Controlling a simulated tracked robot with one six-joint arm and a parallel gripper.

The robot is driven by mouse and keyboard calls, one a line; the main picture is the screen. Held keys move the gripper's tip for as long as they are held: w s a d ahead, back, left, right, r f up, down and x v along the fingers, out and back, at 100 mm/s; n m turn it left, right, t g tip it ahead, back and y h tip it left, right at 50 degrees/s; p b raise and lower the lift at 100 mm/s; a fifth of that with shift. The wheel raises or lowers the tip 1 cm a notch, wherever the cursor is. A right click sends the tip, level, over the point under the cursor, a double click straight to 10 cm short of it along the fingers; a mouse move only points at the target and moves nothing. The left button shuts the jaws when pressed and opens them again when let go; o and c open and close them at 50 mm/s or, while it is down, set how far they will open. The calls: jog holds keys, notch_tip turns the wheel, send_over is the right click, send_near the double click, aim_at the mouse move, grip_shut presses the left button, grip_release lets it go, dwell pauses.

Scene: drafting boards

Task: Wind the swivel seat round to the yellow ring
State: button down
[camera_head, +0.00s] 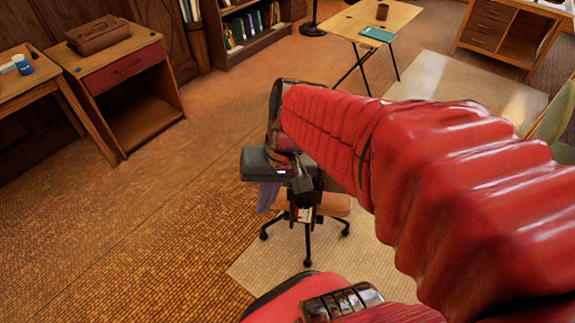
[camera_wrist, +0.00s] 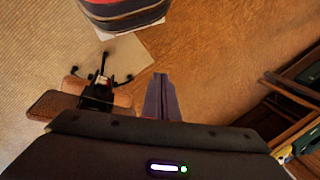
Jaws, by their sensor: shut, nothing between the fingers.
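The swivel seat (camera_head: 337,205) has an orange-brown pad, a dark post and a star base on casters. It stands on a pale floor mat, partly hidden by my arm in the head view. In the wrist view its brown pad (camera_wrist: 55,104) and dark middle show at the left. My gripper (camera_head: 267,208) points down just left of the seat in the head view. In the wrist view my gripper (camera_wrist: 160,76) is shut and empty, to the right of the seat; I cannot tell whether it touches the seat. No yellow ring shows in either view.
A wooden cabinet (camera_head: 125,70) with a brown bag stands at upper left beside a side table (camera_head: 15,82). A bookcase (camera_head: 250,50), a folding table (camera_head: 398,18) and a desk (camera_head: 490,30) stand at the back. The floor left of the seat is clear.

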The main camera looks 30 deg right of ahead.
jog(key=w+d+f+m+t+y, duration=0.4)
jog(key=d+f+m+y, duration=0.5)
jog(key=f+m, duration=0.45)
jog(key=s+d+f+m+t+h, duration=0.4)
jog(key=d+f+m+t+h, duration=0.3)
jog(key=d+f+m+t, duration=0.4)
jog(key=d+m+t, duration=0.1)
jog(key=d+m, duration=0.2)
jog(key=m, duration=0.1)
jog(key=shift+d+f, duration=0.2)
jog(key=shift+d, duration=0.15)
jog(key=x, duration=1.4)
jog(key=shift+w, duration=0.1)
